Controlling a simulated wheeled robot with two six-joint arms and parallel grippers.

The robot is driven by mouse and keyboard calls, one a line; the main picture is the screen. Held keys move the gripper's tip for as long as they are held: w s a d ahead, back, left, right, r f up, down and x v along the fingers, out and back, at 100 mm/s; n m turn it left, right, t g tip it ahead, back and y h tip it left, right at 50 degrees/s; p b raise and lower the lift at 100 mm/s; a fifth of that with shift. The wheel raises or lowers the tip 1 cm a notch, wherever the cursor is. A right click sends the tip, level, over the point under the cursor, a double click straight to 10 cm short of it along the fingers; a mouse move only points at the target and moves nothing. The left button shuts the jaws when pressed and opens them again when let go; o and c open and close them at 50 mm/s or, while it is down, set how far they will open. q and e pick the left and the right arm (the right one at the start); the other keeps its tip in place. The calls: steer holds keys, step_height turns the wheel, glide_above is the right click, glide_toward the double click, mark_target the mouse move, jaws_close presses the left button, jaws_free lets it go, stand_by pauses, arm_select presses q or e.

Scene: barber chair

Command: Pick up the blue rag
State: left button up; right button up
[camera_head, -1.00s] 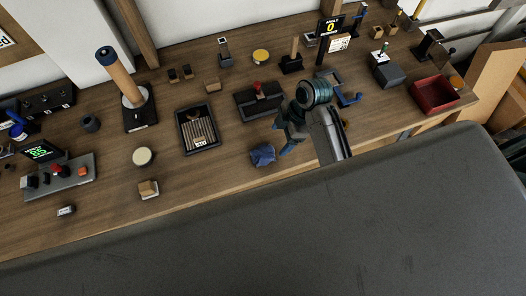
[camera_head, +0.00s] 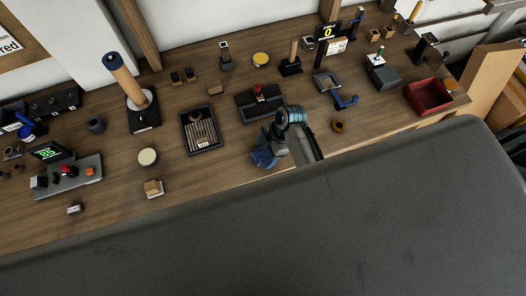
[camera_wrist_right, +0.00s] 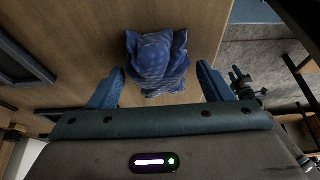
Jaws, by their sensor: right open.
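The blue rag (camera_head: 263,158) lies crumpled on the wooden bench near its front edge. In the right wrist view the rag (camera_wrist_right: 157,62) sits between and just beyond the two blue fingertips. My right gripper (camera_head: 270,146) is directly over the rag in the head view and partly hides it. In the right wrist view my right gripper (camera_wrist_right: 160,80) is open, with a finger on each side of the rag and gaps beside it. My left gripper does not show.
The wooden bench (camera_head: 225,169) has a black slotted tray (camera_head: 201,132) and a dark box with a red button (camera_head: 259,101) near the rag. A red bin (camera_head: 430,96) stands at the right. A large dark grey surface (camera_head: 300,225) fills the foreground.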

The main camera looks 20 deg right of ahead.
steer(key=shift+a+f, duration=0.15)
steer(key=shift+f, duration=0.2)
steer(key=shift+c, duration=0.4)
steer(key=c, duration=1)
steer(key=shift+r, duration=0.1)
